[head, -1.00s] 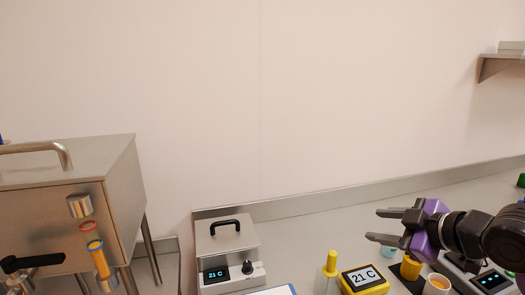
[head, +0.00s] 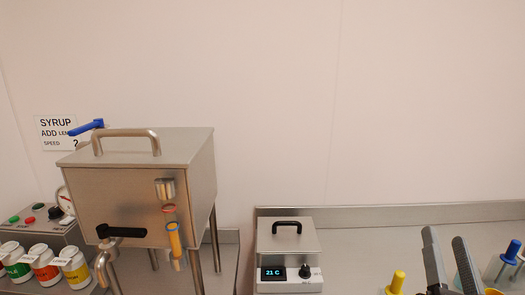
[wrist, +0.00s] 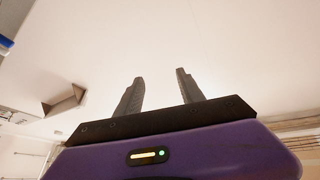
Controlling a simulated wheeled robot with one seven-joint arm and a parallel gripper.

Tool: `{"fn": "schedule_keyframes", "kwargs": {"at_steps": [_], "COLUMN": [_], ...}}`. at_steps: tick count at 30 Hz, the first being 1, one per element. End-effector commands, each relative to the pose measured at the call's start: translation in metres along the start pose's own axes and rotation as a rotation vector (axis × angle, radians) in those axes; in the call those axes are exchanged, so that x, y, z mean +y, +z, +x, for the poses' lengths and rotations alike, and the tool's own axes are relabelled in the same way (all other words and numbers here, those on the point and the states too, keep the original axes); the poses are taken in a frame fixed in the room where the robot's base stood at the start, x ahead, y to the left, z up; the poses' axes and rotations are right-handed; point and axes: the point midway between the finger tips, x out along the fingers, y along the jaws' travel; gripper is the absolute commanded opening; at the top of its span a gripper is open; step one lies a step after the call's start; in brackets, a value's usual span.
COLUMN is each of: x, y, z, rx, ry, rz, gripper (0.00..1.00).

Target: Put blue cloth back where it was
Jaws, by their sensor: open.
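No blue cloth can be made out in the head or wrist view. My gripper (head: 450,262) is at the lower right of the head view, fingers pointing up and apart, with nothing between them. In the wrist view my gripper (wrist: 160,92) is also open and empty, with only plain pale wall or ceiling beyond the fingertips.
A steel hopper (head: 130,190) with a lid handle and a black-handled tap stands on legs at left. Several labelled jars (head: 45,270) and a control box are beside it. A small heater reading 21 C (head: 288,255) sits mid-counter. A yellow-topped bottle (head: 397,282) is near my gripper.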

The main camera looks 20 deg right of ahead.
Motion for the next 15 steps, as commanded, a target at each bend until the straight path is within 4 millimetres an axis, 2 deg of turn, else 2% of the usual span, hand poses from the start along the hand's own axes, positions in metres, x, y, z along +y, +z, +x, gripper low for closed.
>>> {"fn": "schedule_keyframes", "kwargs": {"at_steps": [1, 6, 15], "x": [-0.003, -0.008, -0.017], "y": [0.013, 0.041, 0.074], "z": [-0.019, -0.083, -0.205], "rx": [-0.027, -0.105, -0.327], "ry": [0.012, 0.033, -0.065], "rz": [0.012, 0.003, -0.106], "gripper": [0.45, 0.45, 0.45]}}
